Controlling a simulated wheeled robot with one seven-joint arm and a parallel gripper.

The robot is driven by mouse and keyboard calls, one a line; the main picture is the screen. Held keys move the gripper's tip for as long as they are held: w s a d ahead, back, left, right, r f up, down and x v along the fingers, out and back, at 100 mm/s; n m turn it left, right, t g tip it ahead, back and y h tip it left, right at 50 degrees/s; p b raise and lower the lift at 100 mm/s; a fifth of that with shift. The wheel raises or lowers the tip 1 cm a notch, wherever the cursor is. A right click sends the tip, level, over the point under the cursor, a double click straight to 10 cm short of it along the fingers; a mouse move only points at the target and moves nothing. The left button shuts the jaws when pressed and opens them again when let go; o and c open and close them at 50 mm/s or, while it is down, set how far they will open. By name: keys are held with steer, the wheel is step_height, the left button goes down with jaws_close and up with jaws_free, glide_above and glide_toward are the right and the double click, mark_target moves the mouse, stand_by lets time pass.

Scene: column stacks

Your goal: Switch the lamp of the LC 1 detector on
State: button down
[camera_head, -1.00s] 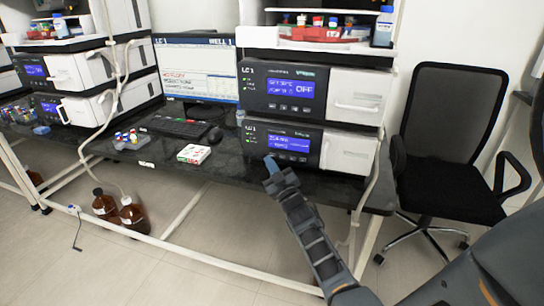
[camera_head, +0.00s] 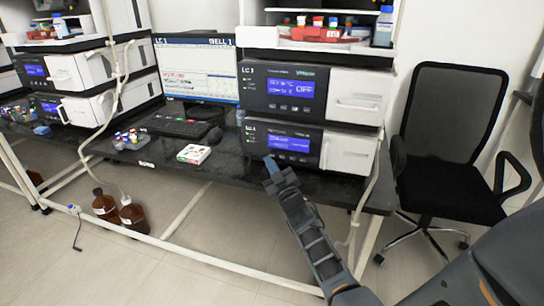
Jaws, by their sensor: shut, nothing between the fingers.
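The LC 1 stack stands on the dark bench right of the monitor. My gripper (camera_head: 270,164) is shut and empty. It appears just below the lower module's left front, near the bench's front edge; I cannot tell whether it touches anything.
A monitor (camera_head: 200,72), keyboard (camera_head: 178,127) and mouse (camera_head: 211,136) stand left of the stack. A small white-red-green box (camera_head: 194,154) and a vial rack (camera_head: 131,141) lie on the bench. A black chair (camera_head: 450,150) stands at right. Brown bottles (camera_head: 133,216) stand on the floor.

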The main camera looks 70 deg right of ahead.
steer(key=shift+d, duration=0.2)
steer(key=shift+d, duration=0.2)
steer(key=shift+d, duration=0.45)
stand_by(0.6)
steer(key=shift+a, duration=0.85)
steer(key=shift+s+a+f+b, duration=0.15)
steer(key=shift+a+b, duration=0.5)
steer(key=shift+a, duration=1.1)
steer(key=shift+a+r, duration=0.2)
steer(key=shift+a, duration=0.55)
